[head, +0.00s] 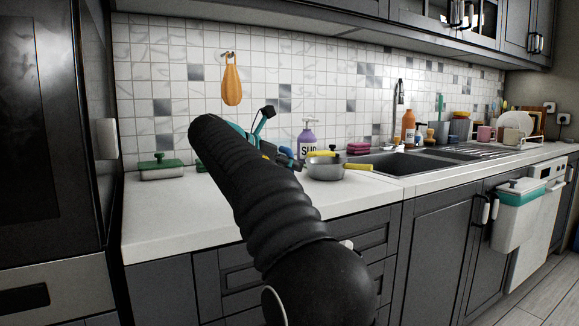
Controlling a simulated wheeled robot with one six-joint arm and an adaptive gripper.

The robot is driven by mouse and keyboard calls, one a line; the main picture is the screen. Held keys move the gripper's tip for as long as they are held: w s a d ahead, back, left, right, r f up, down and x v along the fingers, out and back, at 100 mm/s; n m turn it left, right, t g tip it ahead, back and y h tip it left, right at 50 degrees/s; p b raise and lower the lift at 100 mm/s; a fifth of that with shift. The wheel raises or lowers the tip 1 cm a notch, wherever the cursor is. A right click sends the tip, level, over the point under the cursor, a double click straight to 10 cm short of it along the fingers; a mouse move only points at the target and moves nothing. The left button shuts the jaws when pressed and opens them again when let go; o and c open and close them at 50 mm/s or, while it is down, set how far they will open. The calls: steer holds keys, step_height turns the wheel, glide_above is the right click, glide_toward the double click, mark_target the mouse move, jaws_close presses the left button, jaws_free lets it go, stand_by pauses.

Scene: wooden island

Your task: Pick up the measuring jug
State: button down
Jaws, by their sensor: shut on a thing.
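My gripper (268,138) is at the far end of my black arm, over the back of the white counter. It is mostly hidden behind the arm, with only some dark, teal and blue-grey parts showing past it. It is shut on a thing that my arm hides. I cannot make out a measuring jug clearly anywhere in the head view, so I cannot tell whether it is the thing held.
A grey pot (325,170) with yellow handles and a purple soap bottle (307,138) stand right of my gripper. A green-lidded container (160,168) sits at the left. The sink (392,165) is farther right. The front left of the counter (165,220) is clear.

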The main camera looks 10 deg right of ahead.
mark_target(291, 149)
steer(key=shift+r+p, duration=0.8)
steer(key=shift+r, duration=0.95)
steer(key=shift+s+r, duration=0.2)
steer(key=shift+r, duration=0.1)
steer(key=s+d+r, duration=0.3)
steer(key=s+r, duration=0.3)
steer(key=s, duration=0.4)
steer(key=shift+s+r, duration=0.25)
steer(key=shift+s, duration=0.1)
steer(key=shift+d, duration=0.15)
